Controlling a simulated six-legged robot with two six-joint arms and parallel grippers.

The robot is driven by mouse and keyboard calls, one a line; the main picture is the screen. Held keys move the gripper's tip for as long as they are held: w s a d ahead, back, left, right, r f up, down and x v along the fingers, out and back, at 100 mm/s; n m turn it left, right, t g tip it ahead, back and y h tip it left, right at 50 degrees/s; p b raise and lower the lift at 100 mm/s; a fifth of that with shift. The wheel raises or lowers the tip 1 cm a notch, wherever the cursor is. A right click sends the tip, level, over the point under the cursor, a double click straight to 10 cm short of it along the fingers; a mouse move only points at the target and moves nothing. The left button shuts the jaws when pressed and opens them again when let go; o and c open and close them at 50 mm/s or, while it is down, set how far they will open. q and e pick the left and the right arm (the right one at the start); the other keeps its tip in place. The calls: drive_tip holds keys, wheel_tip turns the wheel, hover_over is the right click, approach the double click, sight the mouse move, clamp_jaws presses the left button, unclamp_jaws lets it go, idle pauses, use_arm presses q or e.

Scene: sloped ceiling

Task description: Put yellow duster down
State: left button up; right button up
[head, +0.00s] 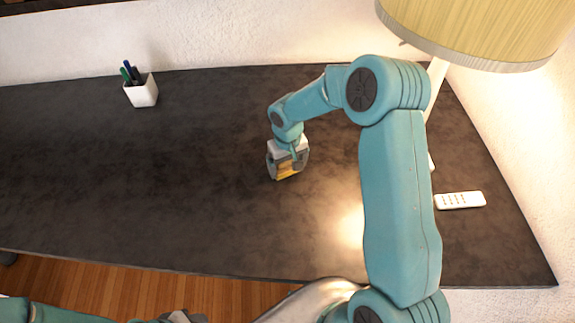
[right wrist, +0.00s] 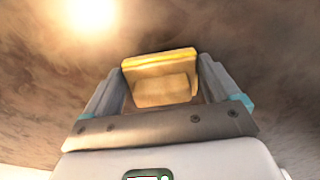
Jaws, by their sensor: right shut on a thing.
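The yellow duster (head: 287,171) is a small yellow block-like thing between the fingers of my right gripper (head: 288,165), over the middle of the dark table (head: 200,150). In the right wrist view the duster (right wrist: 160,78) sits between the two grey fingers of my right gripper (right wrist: 160,88), which is shut on it. I cannot tell whether the duster touches the tabletop. My left gripper (head: 182,317) shows only in part at the bottom edge of the head view, and its jaws are cut off.
A white pen cup (head: 142,93) with pens stands at the back left. A white remote (head: 460,200) lies at the right. A lamp (head: 470,30) stands at the back right, partly behind my right arm. The tabletop left of the duster is clear.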

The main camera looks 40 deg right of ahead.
sight(288, 169)
drive_tip(key=shift+s+f, duration=0.1)
drive_tip(key=o, duration=0.7)
drive_tip(key=shift+o, duration=0.2)
drive_tip(key=shift+r, duration=0.35)
wheel_tip(288, 169, up, 12)
drive_tip(key=p, duration=0.6)
drive_tip(key=shift+f+p, duration=0.2)
drive_tip(key=shift+p, duration=0.15)
